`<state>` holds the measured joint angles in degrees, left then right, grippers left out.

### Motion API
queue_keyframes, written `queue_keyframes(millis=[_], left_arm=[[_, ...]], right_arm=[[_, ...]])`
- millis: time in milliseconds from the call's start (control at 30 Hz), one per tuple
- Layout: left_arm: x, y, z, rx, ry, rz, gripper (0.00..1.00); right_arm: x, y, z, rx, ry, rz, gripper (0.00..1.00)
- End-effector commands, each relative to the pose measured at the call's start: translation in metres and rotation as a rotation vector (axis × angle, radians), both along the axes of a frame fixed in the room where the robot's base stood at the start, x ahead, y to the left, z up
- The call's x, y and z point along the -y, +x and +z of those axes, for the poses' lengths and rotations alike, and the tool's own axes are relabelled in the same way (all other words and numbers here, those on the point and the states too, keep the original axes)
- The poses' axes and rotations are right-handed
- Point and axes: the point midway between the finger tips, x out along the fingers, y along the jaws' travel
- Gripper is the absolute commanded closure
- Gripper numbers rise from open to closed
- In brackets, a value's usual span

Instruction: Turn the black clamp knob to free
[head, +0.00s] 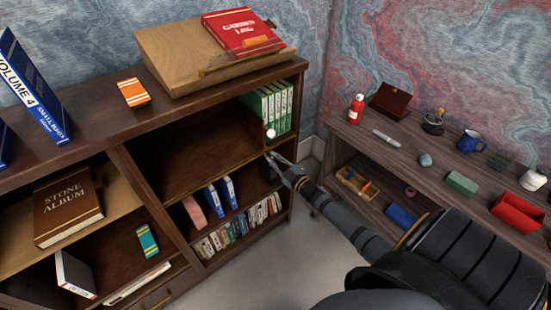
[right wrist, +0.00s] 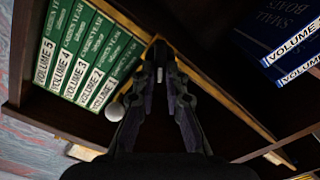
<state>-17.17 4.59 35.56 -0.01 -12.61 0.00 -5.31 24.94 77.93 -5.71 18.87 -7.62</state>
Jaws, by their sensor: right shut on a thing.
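My right gripper (head: 274,158) reaches to the front edge of the bookcase's middle shelf, near its right end. In the right wrist view its fingers (right wrist: 160,75) are closed together on a small dark part, the black clamp knob (right wrist: 159,52), at a brass-coloured strip. The fingers hide most of the knob, so its turn angle cannot be read. A white ball (head: 270,133) is beside the gripper; it also shows in the right wrist view (right wrist: 115,112). My left gripper is not in view.
Several green volumes (head: 268,108) stand upright close behind the gripper. Blue volumes (head: 220,192) stand on the shelf below. A wooden slope with a red book (head: 243,31) is on top. A side desk (head: 350,140) with small items stands at right.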

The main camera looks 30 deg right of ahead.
Motion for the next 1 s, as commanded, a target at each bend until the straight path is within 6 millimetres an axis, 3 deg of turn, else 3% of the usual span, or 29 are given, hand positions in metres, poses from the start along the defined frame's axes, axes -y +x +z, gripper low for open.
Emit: queue_keyframes(millis=[600, 1000], left_arm=[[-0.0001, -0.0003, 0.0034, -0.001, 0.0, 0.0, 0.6], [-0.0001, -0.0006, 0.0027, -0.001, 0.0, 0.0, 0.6]], right_arm=[[-0.0036, -0.0005, -0.006, 0.042, -0.555, 0.0, 1.0], [-0.0042, -0.0006, -0.0085, 0.059, -0.766, 0.0, 1.0]])
